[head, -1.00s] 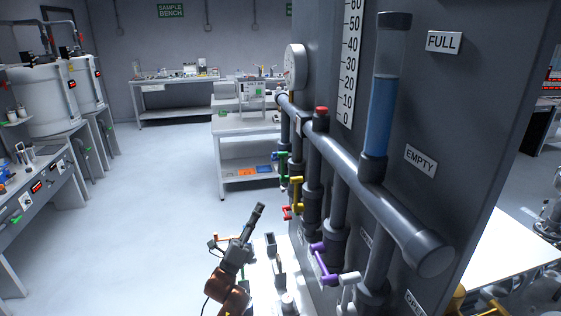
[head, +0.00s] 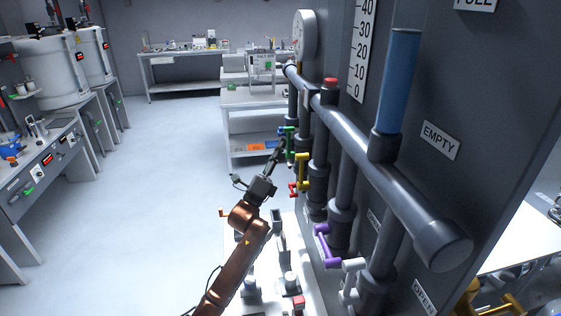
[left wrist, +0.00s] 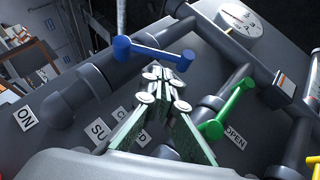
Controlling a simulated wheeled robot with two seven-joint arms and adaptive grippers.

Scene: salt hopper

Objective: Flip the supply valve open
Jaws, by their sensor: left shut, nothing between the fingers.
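A blue valve handle (left wrist: 150,52) spans the upper middle of the left wrist view, with a knob at each end. A label reading "SU" (left wrist: 98,130), partly hidden, sits on the panel below it. Which handle is the supply valve is not certain from the labels. My left gripper (left wrist: 168,76) is shut and empty, its fingertips just below the blue handle's right end; contact cannot be told. In the head view the left gripper (head: 279,147) reaches toward the far handles, beside a green handle (head: 283,155). My right gripper is not in view.
The green handle is right of my fingers in the left wrist view (left wrist: 228,108). Nearer along the panel are yellow (head: 302,170), red (head: 293,189) and purple (head: 322,244) handles. A grey pipe (head: 375,170) runs above them. The floor at left is clear.

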